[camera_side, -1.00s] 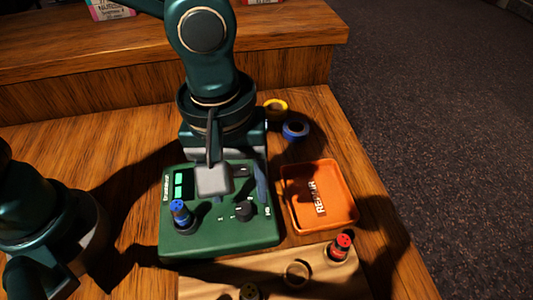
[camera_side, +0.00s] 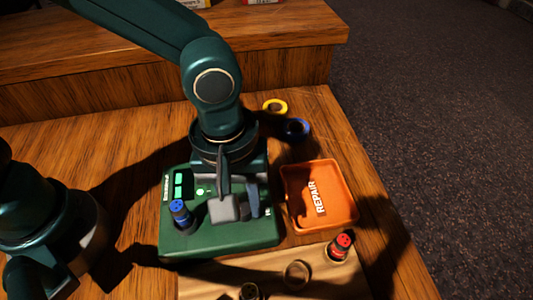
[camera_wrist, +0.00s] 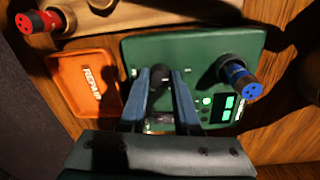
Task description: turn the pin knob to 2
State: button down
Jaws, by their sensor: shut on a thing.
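The green mixing box (camera_side: 180,243) stands on the wooden desk. My gripper (camera_side: 238,208) is low over its right part, and its fingers cover the dark knob in the side view. In the wrist view my gripper (camera_wrist: 163,80) has its two blue fingers on either side of the black knob (camera_wrist: 160,74), shut on it. The knob's pointer and the numbers around it cannot be read. A blue-topped connector (camera_side: 180,214) stands upright at the box's left; it also shows in the wrist view (camera_wrist: 240,80).
An orange REPAIR tray (camera_side: 346,222) lies just right of the box. A wooden rack (camera_side: 270,268) in front holds a red connector (camera_side: 340,246). Yellow (camera_side: 275,106) and blue (camera_side: 296,128) tape rolls lie behind. A lit green display (camera_wrist: 229,102) is on the box.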

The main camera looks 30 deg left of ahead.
jog(key=shift+m, duration=0.4)
jog(key=m, duration=1)
jog(key=shift+w+m+g, duration=0.1)
jog(key=shift+m+g, duration=0.2)
jog(key=shift+m, duration=0.1)
dwell(0.4)
jog(key=c, duration=0.6)
grip_release()
jog(key=shift+r, duration=0.1)
